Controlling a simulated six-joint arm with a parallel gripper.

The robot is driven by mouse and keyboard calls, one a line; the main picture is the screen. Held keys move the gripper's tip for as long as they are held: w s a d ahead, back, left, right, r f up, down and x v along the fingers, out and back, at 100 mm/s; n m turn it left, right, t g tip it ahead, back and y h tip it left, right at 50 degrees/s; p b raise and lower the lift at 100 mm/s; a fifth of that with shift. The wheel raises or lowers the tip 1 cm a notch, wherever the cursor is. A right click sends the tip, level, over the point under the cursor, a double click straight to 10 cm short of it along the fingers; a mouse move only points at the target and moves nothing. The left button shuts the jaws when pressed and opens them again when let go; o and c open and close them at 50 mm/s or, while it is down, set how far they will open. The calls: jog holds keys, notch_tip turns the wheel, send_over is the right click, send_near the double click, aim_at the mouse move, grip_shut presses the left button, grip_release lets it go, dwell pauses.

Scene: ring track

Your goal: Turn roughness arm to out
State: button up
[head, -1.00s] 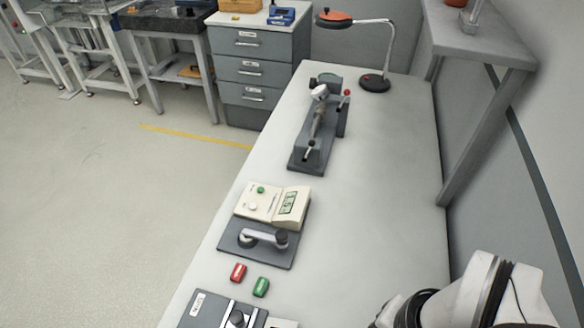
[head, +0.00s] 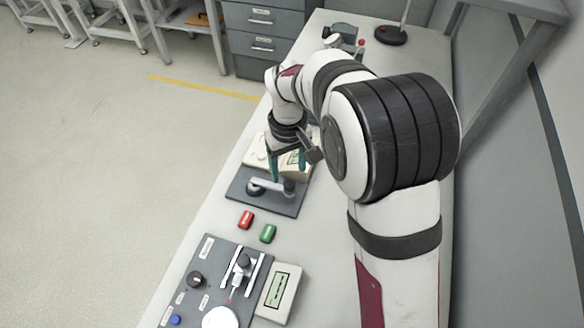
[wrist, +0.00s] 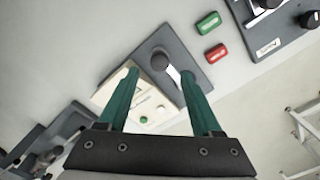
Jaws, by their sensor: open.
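The roughness arm (head: 268,185) is a pale lever lying flat on a dark plate (head: 236,184) in front of a beige tester. Its upright dark knob (head: 289,187) is at the right end and its round pivot at the left end. My gripper (head: 289,173) points down just above the knob, with green fingers apart. In the wrist view, my open gripper (wrist: 160,73) has the dark knob (wrist: 159,61) showing between and just beyond its fingertips; contact cannot be told. The right finger hides the lever's pivot end there.
The beige tester (head: 256,153) is partly hidden behind my gripper. A red block (head: 246,220) and a green block (head: 268,233) lie nearer on the bench. A grey control panel (head: 212,271) is nearer still. A lamp (head: 391,36) stands at the far end.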

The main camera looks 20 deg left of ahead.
aim_at(289, 184)
notch_tip(289, 184, down, 5)
jog(key=shift+r, duration=0.1)
grip_shut()
dwell(0.4)
dwell(1.1)
